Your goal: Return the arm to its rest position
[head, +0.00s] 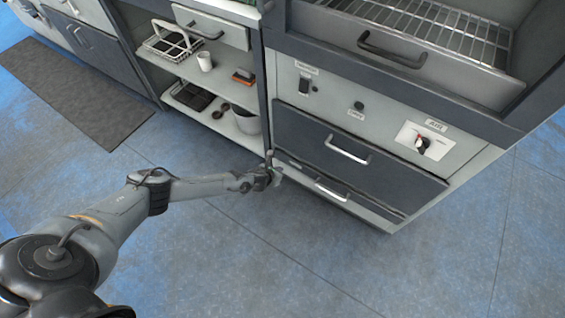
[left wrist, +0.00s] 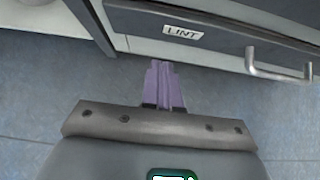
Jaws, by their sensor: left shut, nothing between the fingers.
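My left arm reaches in from the left in the head view, stretched out low over the floor. Its gripper (head: 275,174) is at the near left corner of the grey cabinet, close to the lower drawer front. In the left wrist view the two fingers (left wrist: 164,84) are together and empty, over the floor beside the cabinet's lower front. I cannot tell whether the gripper touches the cabinet. My right gripper is in neither view.
Open shelves (head: 215,82) hold a basket, cup and bin. A dark mat (head: 80,92) lies left. Floor in front is clear.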

